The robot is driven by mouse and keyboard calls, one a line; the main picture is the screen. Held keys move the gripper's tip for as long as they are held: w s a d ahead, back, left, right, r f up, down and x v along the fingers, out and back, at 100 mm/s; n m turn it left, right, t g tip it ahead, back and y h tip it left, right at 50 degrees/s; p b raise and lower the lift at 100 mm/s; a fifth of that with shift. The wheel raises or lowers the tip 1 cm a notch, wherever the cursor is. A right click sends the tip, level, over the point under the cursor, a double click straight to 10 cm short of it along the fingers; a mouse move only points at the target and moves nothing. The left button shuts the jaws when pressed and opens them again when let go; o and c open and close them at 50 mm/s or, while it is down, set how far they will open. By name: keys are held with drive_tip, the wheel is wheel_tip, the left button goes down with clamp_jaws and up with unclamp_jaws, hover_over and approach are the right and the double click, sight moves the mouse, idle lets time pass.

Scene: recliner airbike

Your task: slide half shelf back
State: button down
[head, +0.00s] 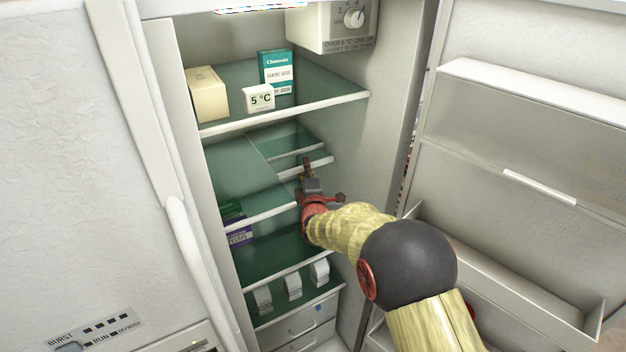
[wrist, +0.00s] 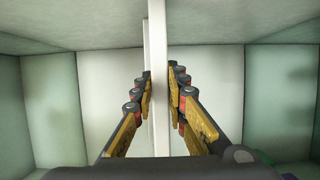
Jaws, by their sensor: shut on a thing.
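The half shelf (head: 291,143) is a green glass pane with white edges in the open fridge, right of centre below the upper shelf. Its white front strip (head: 321,163) runs across the right side. My gripper (head: 307,164) reaches in from the front and is shut on this strip near its middle. In the wrist view, the strip (wrist: 159,70) stands upright in the picture between the two fingers (wrist: 160,100). A second white strip (wrist: 147,100) shows behind it.
Purple and green boxes (head: 237,228) sit below. The open door (head: 530,130) is right of my arm.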

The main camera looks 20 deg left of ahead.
drive_tip(key=shift+f, duration=0.15)
drive_tip(key=c, duration=1.8)
unclamp_jaws()
drive_tip(key=shift+w+a, duration=0.1)
drive_tip(key=shift+o, duration=0.2)
